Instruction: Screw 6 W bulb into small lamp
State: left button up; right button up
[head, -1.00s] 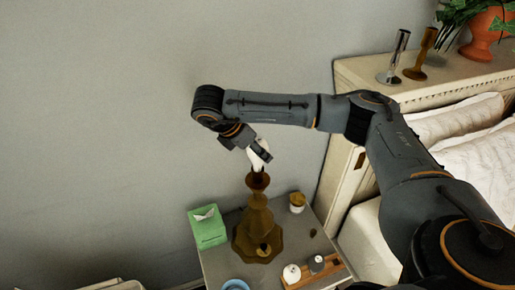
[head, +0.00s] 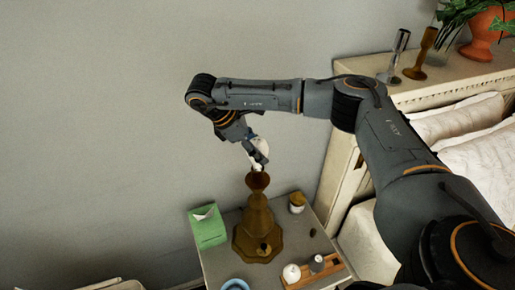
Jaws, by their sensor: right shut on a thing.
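The small lamp (head: 258,222) is a brown-gold base with a flared foot and an open cup-like top. It stands upright on the nightstand (head: 225,262). My right gripper (head: 259,158) is above the lamp's top and shut on a white bulb (head: 260,150). The bulb's lower end is at or just above the lamp's cup; I cannot tell whether it touches the socket. The bulb's wattage mark cannot be read. Another white bulb-like item (head: 291,273) stands on the wooden tray at the front. My left gripper is not in view.
A wooden tray (head: 325,271) and a blue ring-shaped dish (head: 235,285) are in front. The bed headboard (head: 345,160) rises at right.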

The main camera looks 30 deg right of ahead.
jog(key=shift+m+g, duration=0.5)
jog(key=shift+m, duration=0.4)
jog(key=m+g+y, duration=0.1)
jog(key=m, duration=0.2)
jog(key=shift+y, duration=0.4)
jog(key=o, duration=1)
